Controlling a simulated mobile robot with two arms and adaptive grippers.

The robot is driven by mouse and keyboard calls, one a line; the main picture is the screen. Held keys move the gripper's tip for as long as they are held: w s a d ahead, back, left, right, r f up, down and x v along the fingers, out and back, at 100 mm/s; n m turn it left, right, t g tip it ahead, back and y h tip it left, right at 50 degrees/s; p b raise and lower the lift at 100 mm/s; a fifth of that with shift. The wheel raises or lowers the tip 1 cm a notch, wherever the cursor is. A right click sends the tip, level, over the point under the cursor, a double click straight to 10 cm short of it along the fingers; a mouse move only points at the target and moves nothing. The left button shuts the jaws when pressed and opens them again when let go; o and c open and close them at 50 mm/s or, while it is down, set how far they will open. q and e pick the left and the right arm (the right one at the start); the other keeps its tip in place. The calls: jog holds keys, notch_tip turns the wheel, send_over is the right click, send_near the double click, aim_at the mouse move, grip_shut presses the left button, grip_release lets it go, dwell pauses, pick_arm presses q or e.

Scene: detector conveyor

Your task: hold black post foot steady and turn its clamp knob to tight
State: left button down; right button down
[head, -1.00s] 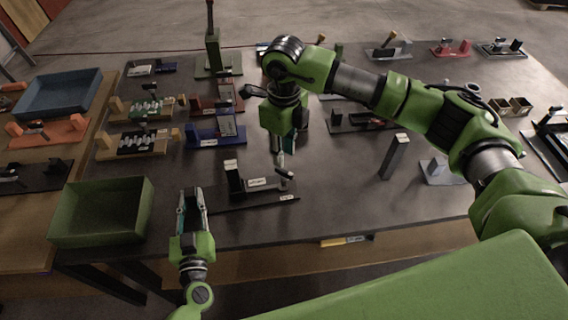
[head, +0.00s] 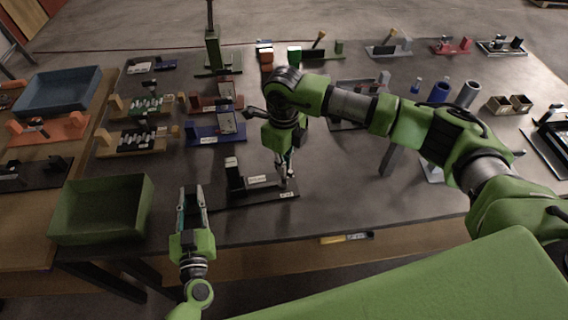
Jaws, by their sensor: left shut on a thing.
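The black post foot (head: 265,184) is a low dark plate near the table's front edge, with a short upright block at its left end and white labels. My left gripper (head: 192,197) is at the plate's left end, shut on the black post foot; the contact itself is hard to make out. My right gripper (head: 284,172) points down over the plate's right end, at the clamp knob. Its fingers and wrist mostly hide the knob, and I cannot tell how far the fingers are apart or which way the knob points.
A green open bin (head: 100,215) stands left of my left gripper. A blue fixture (head: 214,136) and several others stand behind the foot. A grey post (head: 388,160) stands to the right, partly behind my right arm. The table right of the foot is mostly clear.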

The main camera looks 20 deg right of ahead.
jog(key=shift+m, duration=0.3)
jog(key=m, duration=0.3)
jog(key=shift+m, duration=2.5)
jog(key=c, duration=2.2)
grip_release()
jog(key=shift+r, duration=0.1)
